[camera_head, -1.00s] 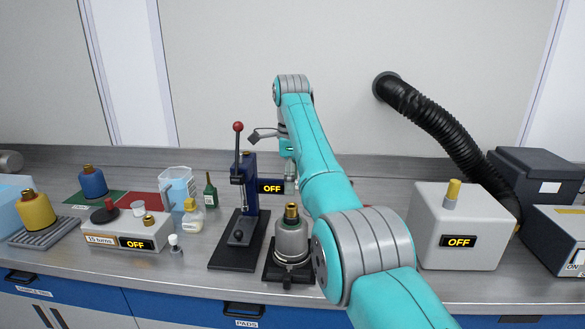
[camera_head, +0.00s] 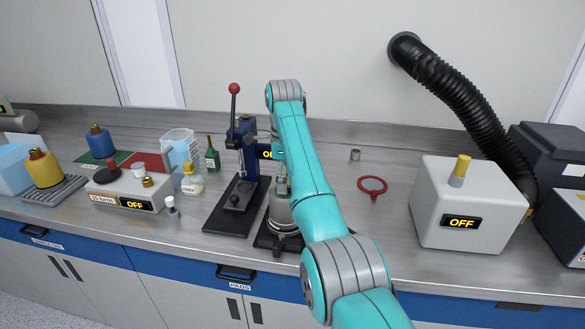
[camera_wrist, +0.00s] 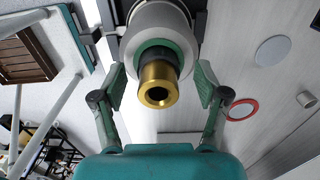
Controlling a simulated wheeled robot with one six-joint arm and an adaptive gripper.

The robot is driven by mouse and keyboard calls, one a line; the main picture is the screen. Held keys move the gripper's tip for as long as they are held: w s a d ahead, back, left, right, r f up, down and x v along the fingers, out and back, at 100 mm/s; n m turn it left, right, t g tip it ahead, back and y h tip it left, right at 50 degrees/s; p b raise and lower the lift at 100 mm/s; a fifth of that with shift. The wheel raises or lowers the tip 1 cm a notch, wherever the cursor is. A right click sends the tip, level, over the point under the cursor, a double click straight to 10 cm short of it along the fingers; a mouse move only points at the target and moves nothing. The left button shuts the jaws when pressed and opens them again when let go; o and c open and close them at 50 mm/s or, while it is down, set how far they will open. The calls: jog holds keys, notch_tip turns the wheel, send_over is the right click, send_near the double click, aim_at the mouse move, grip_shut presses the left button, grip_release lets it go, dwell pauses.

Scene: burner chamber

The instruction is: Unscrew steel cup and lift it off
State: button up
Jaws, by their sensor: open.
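The steel cup (camera_head: 280,212) appears as a silver rounded body on a black stand (camera_head: 266,240), partly hidden behind my arm in the head view. In the wrist view the silver body (camera_wrist: 158,28) has a dark green collar and a brass neck (camera_wrist: 158,84) with a dark hole. My gripper (camera_wrist: 160,84) is open, with one finger on each side of the collar and neck. Gaps show between the fingers and the brass. My fingers are mostly hidden by my arm in the head view.
A blue press (camera_head: 247,150) with a red-knobbed lever stands close on the left. A red ring (camera_head: 372,186) and a small grey cylinder (camera_head: 355,154) lie on the open bench to the right. A grey box (camera_head: 468,200) marked OFF stands farther right.

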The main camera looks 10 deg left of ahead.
jog(key=shift+f, duration=0.15)
grip_shut()
jog(key=n, duration=0.4)
jog(key=shift+n, duration=0.3)
jog(key=n, duration=0.3)
dwell(0.4)
jog(key=shift+n, duration=0.3)
jog(key=n, duration=0.4)
jog(key=shift+a+n, duration=0.1)
jog(key=shift+n, duration=0.2)
jog(key=n, duration=0.3)
jog(key=shift+s, duration=0.1)
